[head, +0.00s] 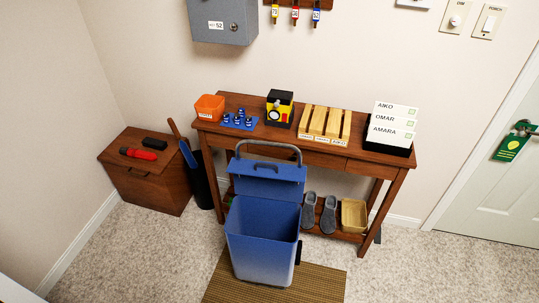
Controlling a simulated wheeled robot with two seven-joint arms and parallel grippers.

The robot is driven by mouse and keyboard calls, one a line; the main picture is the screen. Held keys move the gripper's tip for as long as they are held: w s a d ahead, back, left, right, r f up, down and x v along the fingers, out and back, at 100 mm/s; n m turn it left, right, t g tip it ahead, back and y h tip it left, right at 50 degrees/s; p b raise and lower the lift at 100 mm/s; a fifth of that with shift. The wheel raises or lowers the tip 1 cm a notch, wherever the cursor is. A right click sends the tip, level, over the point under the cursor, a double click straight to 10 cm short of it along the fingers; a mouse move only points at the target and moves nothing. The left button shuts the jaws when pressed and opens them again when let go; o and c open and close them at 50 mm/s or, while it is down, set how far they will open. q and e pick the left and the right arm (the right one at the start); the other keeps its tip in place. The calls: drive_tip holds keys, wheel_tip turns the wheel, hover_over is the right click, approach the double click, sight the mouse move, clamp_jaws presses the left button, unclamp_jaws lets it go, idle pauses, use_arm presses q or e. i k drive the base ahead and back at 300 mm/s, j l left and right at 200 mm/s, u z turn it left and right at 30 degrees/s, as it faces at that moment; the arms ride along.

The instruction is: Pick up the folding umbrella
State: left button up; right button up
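Two small things lie on the brown wooden chest at the left. One is a red cylinder with a black end (138,153), lying on its side. The other is a short black bundle (155,142) just behind it, apart from it or nearly touching. Either could be the folding umbrella; at this size I cannot tell which. A long blue thing with a brown handle (186,154) stands tilted in a dark stand (205,190) beside the chest. Neither of my grippers is in view.
The wooden chest (165,185) stands by the left wall. A blue wheeled bin (262,245), lid up, stands on a brown mat (325,284) before the console table (340,160). Slippers (309,214) are on its low shelf. Carpet left of the bin is clear.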

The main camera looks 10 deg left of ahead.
sight(134, 153)
drive_tip(key=u, duration=1.5)
drive_tip(key=i+j+z, duration=0.45)
drive_tip(key=i+j, duration=0.3)
drive_tip(key=i, duration=0.5)
drive_tip(key=i+j+z, duration=0.45)
drive_tip(key=i+j, duration=0.65)
